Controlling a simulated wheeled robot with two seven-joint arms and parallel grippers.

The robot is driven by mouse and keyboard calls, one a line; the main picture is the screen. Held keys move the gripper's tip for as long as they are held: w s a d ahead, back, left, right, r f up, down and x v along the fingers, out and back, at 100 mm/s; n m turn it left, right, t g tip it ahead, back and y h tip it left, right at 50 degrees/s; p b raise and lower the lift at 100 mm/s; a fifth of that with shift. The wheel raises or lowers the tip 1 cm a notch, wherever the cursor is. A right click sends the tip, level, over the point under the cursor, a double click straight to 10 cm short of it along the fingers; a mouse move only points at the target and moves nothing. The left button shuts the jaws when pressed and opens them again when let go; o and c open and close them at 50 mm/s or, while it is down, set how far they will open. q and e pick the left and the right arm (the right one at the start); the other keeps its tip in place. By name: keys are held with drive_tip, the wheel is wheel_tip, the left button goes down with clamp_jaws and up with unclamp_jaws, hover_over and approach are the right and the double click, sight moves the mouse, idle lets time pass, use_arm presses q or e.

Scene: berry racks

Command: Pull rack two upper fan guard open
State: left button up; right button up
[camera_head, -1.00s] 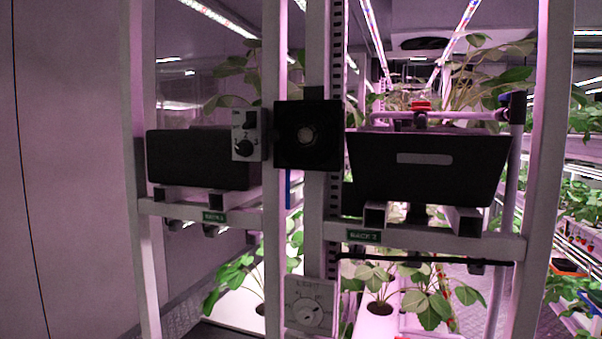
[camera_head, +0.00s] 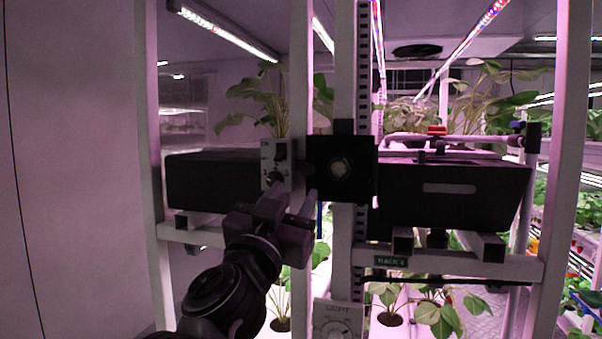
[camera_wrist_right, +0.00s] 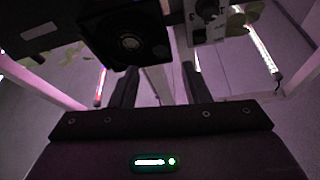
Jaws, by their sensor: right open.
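The fan guard (camera_head: 340,170) is a black square with a pale round hub, on the upright post left of the rack two label (camera_head: 390,261). It faces me and looks flat against the post. In the right wrist view the fan guard (camera_wrist_right: 125,40) is at the upper left, beyond the fingers. My right gripper (camera_head: 292,190) is open and empty, just left of and slightly below the guard, in front of the left post. In its wrist view the gripper (camera_wrist_right: 160,68) shows two spread fingers with nothing between them. My left gripper is not in view.
A white control box with a dial (camera_head: 274,163) is close to the right gripper's tip. A black bin (camera_head: 455,190) stands right of the guard, another (camera_head: 212,182) left. A lower dial panel (camera_head: 338,318) is below. Posts and a crossbar (camera_head: 470,267) frame the space.

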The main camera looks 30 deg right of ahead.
sight(307, 172)
drive_tip(key=p+x, duration=0.3)
drive_tip(key=x, duration=0.3)
drive_tip(key=shift+w+d+r+p, duration=0.1)
drive_tip(key=shift+d+r+p, duration=0.15)
drive_tip(key=shift+p, duration=0.1)
drive_tip(key=shift+w+d+r, duration=0.1)
drive_tip(key=shift+w+d, duration=0.2)
drive_tip(key=shift+d, duration=0.05)
clamp_jaws()
